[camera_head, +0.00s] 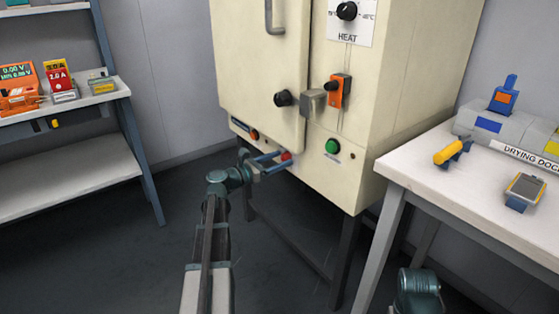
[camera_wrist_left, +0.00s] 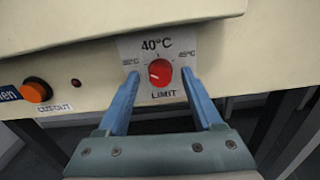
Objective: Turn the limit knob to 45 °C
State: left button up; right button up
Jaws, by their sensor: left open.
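The red limit knob (camera_wrist_left: 160,72) sits on a white dial plate (camera_wrist_left: 160,92) marked 40°C at the top, 45°C at the right and LIMIT below. The label at the left is too small to read surely. The knob's pale pointer mark is on its left side. In the head view the knob (camera_head: 286,156) is a small red spot at the cabinet's lower front. My left gripper (camera_wrist_left: 160,92) is open, its two blue fingers on either side of the knob in the picture; I cannot tell whether they touch it. It also shows in the head view (camera_head: 276,160).
The cream cabinet (camera_head: 255,75) has a black HEAT knob (camera_head: 347,10), a green button (camera_head: 332,146) and an orange CUT-OUT button (camera_wrist_left: 37,92). A white table (camera_head: 420,170) with a drying dock (camera_head: 500,130) stands right. Shelves (camera_head: 75,165) stand left.

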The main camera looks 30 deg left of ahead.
pick_arm(q)
jog(key=shift+w, duration=0.15)
jog(key=shift+c, duration=0.2)
grip_shut()
jog(key=shift+m, duration=0.3)
jog(key=m, duration=1.1)
jog(key=shift+d+m, duration=0.1)
jog(key=shift+m, duration=0.3)
jog(key=m, duration=1.1)
jog(key=shift+m, duration=0.3)
